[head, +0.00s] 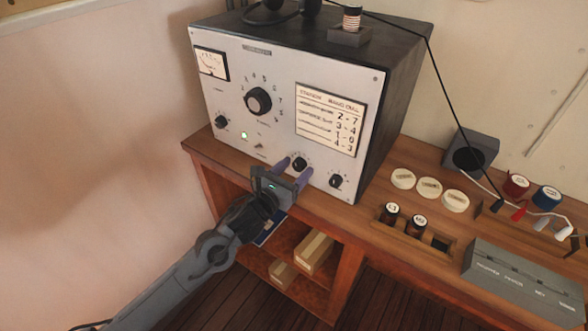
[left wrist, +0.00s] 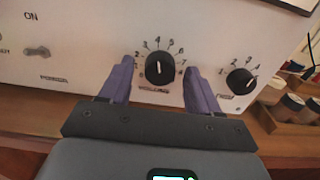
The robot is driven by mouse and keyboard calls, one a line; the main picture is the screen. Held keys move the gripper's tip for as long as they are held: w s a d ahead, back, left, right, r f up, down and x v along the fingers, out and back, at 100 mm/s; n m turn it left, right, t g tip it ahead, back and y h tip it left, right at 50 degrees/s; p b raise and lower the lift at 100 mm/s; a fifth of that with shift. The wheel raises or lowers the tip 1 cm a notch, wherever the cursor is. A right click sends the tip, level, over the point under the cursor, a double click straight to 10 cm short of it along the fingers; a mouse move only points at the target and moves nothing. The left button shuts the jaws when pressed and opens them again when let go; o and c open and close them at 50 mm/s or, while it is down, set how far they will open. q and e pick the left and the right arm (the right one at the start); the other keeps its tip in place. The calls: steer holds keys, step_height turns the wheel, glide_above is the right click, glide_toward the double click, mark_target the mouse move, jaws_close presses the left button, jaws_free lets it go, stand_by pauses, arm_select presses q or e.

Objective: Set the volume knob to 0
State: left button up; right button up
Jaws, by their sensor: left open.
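The volume knob (head: 299,164) is a black knob low on the front of the grey radio set (head: 225,97). In the left wrist view the knob (left wrist: 160,68) has a white pointer line standing about upright, near the 4 on its number scale. The label below it is blurred. My left gripper (head: 293,171) is open in front of the panel, its purple fingers on either side of the knob. In the left wrist view gaps show between both fingers and the knob, so they look apart from it. My right gripper is not in view.
Another small knob (head: 336,181) sits just right of the volume knob. A toggle switch (head: 259,145), a large dial (head: 257,101) and a station card (head: 329,117) are on the same panel. The wooden desk (head: 372,183) edge runs below. Round tokens (head: 429,188) and spools stand at right.

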arm_select(q)
steer(key=c, duration=1)
steer(key=shift+c, duration=0.2)
